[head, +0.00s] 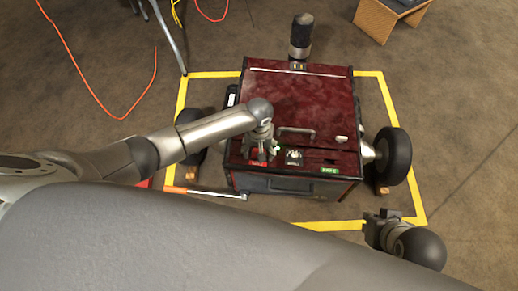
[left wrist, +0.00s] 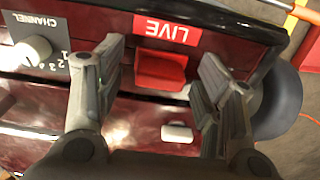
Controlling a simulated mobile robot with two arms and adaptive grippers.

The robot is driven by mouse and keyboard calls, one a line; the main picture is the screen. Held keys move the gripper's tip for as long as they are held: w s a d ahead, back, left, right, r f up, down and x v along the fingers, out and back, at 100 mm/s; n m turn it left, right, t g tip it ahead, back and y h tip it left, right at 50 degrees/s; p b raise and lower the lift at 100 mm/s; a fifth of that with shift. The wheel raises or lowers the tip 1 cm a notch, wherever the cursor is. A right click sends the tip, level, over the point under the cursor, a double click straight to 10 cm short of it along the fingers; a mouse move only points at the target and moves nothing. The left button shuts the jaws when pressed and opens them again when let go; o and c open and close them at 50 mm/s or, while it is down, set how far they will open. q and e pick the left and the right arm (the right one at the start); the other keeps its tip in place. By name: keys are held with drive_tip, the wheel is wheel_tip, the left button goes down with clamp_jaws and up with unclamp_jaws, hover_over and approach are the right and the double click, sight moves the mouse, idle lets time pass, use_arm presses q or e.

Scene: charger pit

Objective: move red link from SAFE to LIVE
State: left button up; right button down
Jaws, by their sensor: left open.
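The red link (left wrist: 160,72) is a small red block at the red LIVE label (left wrist: 172,31) on the machine's top, in the left wrist view. My left gripper (left wrist: 158,82) is open, with one finger on each side of the link and a visible gap to each. In the head view my left gripper (head: 262,152) is over the LIVE label (head: 259,164) and hides the link. The green SAFE label (head: 329,171) is at the front right of the top, with no red block showing there. My right gripper (head: 378,228) is at the lower right, clear of the machine; its fingers are unclear.
The dark red wheeled machine (head: 300,95) stands inside a yellow floor outline (head: 376,100). A metal handle (head: 296,130), a channel knob (head: 293,157) and a small white part (head: 342,138) are on its top. An orange-handled bar (head: 205,192) lies at the front left.

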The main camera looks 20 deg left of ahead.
use_arm(q)
wheel_tip(320, 180, up, 12)
idle(0.6)
idle(0.4)
